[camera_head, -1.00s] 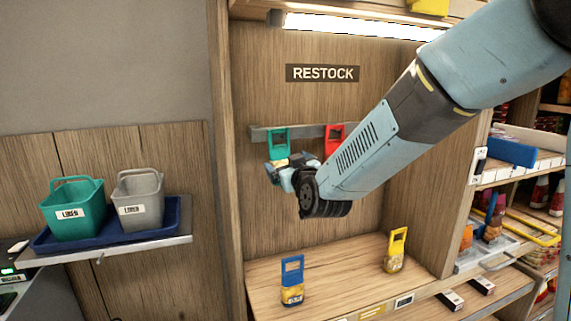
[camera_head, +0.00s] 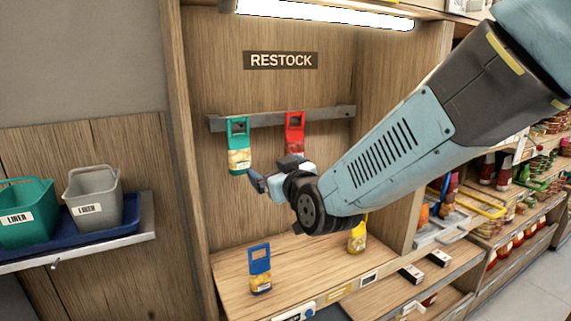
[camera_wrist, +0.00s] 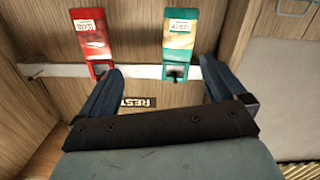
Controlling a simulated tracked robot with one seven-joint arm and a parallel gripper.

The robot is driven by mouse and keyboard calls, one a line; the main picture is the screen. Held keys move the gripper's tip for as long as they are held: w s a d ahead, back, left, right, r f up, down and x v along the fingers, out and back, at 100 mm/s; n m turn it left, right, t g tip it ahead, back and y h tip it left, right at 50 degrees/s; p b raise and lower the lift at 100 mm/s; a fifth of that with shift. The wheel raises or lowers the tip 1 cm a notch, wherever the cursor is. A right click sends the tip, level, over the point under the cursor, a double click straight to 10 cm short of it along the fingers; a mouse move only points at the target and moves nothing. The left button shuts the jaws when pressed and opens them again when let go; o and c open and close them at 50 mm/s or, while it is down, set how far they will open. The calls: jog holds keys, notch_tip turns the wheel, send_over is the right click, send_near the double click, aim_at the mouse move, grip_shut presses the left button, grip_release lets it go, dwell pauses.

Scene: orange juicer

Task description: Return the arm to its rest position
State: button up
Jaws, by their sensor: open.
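My gripper (camera_wrist: 160,88) is open and empty in the wrist view, its two dark fingers spread apart. In the head view my gripper (camera_head: 272,176) is in front of the restock alcove, below the metal rail. A green-topped package (camera_head: 238,148) hangs from the rail, left of and above my gripper; it also shows in the wrist view (camera_wrist: 179,42). A red-topped package (camera_head: 295,133) hangs to its right and shows in the wrist view (camera_wrist: 92,36). My gripper appears apart from both. My arm partly hides a yellow-topped package (camera_head: 357,237) on the shelf.
A blue-topped package (camera_head: 260,270) stands on the alcove's wooden shelf (camera_head: 305,278). Green (camera_head: 25,213) and grey (camera_head: 95,197) baskets sit on a blue tray (camera_head: 133,222) at left. Stocked shelves (camera_head: 530,190) stand at right. The alcove's side wall (camera_head: 186,140) is close.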

jog(key=s+d+m+g+h, duration=0.2)
jog(key=d+h, duration=0.1)
jog(key=d, duration=0.6)
jog(key=s+d+m+g+h, duration=0.2)
jog(key=d+g+h, duration=0.1)
jog(key=d, duration=0.7)
jog(key=s+d+f+m+g+h, duration=0.1)
jog(key=s+d+m+g+h, duration=0.2)
jog(key=s+d, duration=0.8)
jog(key=shift+s+d+f+m+g, duration=0.3)
jog(key=shift+s+m+g, duration=0.4)
jog(key=shift+s, duration=0.55)
